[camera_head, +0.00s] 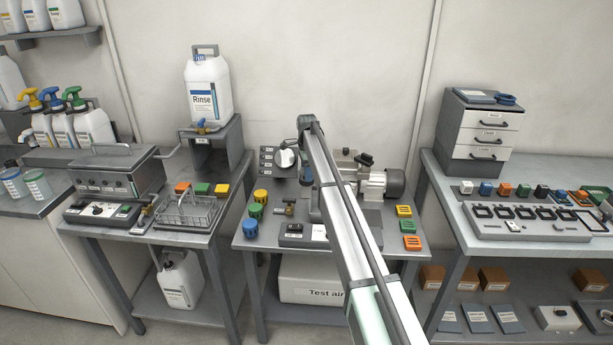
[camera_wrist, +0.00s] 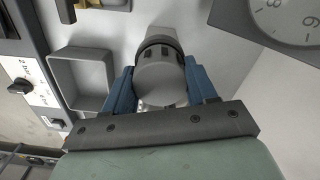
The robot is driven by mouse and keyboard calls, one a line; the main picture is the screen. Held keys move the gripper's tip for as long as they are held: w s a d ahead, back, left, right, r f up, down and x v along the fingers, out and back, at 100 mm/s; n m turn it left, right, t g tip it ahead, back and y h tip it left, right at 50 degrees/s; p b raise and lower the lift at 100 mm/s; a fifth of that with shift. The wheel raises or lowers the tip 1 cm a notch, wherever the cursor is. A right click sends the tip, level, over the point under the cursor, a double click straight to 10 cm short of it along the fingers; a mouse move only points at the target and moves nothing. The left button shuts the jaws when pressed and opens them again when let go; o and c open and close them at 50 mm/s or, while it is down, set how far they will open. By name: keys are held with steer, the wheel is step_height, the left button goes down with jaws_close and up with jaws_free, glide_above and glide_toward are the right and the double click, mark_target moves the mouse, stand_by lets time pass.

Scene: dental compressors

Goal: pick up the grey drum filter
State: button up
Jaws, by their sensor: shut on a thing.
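In the wrist view, the grey drum filter (camera_wrist: 160,85) is a short grey cylinder with a dark slotted band. It sits between the two blue fingers of my gripper (camera_wrist: 161,75), which is shut on it. I cannot tell whether its far end touches anything. In the head view, my arm hides the gripper and the grey filter at the middle table. Yellow (camera_head: 261,196), green (camera_head: 255,211) and blue (camera_head: 250,229) drum filters stand at the left side of that table.
In the wrist view, an empty square grey holder (camera_wrist: 62,62) is left of the filter and a dial gauge (camera_wrist: 285,18) is upper right.

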steer(key=shift+c, duration=1.4)
